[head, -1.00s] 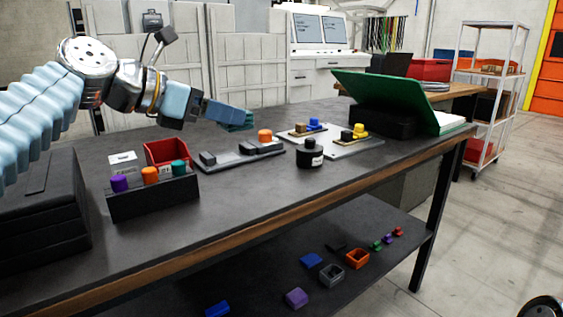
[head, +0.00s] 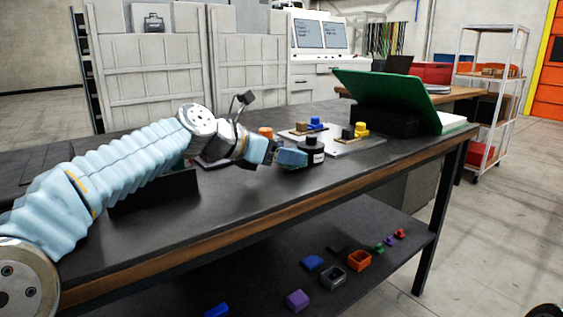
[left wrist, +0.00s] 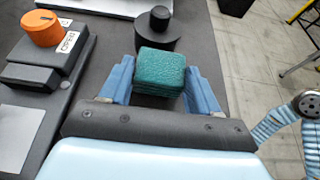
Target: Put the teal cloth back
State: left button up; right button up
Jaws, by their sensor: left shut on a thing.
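The teal cloth (left wrist: 161,68) is a folded, textured block in the left wrist view. My left gripper (head: 292,158) is shut on it, with a blue finger on each side. The gripper holds it over the dark workbench (head: 235,215), close to the black jar (head: 313,155). In the left wrist view the black jar (left wrist: 157,22) stands just beyond the cloth. I cannot tell whether the cloth touches the bench. My right gripper is not in view.
A grey fixture plate (left wrist: 38,70) with an orange knob (left wrist: 42,28) lies left of the gripper. The bench front is clear.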

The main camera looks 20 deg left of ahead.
pick_arm(q)
jog(key=shift+f, duration=0.5)
jog(key=shift+r, duration=0.1)
jog(key=o, duration=1.2)
jog(key=v, duration=1.1)
jog(key=shift+s+a, duration=0.15)
jog(key=shift+s, duration=0.05)
jog(key=shift+s+a+r, duration=0.15)
jog(key=shift+s, duration=0.05)
